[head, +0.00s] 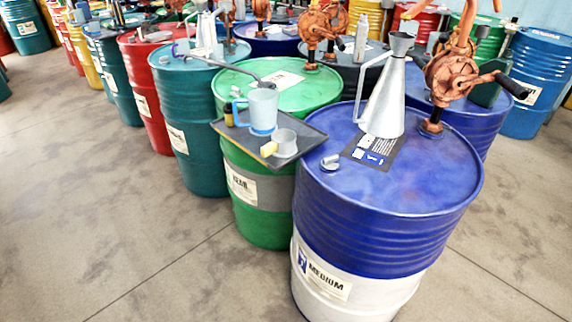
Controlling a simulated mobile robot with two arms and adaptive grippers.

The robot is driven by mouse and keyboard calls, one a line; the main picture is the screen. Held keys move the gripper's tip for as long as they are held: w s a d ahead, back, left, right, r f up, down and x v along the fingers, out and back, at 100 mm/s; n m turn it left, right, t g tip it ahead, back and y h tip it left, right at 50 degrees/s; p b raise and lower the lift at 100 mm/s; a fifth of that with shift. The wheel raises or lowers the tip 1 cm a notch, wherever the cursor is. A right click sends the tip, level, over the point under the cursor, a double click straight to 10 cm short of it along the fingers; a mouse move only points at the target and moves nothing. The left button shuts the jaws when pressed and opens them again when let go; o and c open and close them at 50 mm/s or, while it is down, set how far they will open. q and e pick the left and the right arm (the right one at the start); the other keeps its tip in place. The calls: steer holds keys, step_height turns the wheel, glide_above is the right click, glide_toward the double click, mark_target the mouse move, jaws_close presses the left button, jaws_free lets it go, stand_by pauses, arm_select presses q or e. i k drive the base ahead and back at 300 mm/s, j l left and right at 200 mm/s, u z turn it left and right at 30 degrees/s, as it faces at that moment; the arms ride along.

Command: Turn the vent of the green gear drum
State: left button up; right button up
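The green drum (262,218) with a grey band stands left of the front blue drum; its label (242,186) is only partly readable. An orange hand pump (318,28) rises at the back of its lid (312,92). A dark lever or spout (228,68) reaches over the lid from the left. I cannot make out a vent on this lid; the tray and items at its front may hide it. Neither of my grippers is in view.
The blue drum (385,215) carries a metal can (385,105), a small cap (330,162) and a pump (452,75). Floor (110,210) at left is clear.

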mark_target(237, 92)
steer(key=z, duration=0.25)
steer(key=i+j+z, duration=0.15)
steer(key=j+z, duration=0.7)
steer(key=i, duration=0.05)
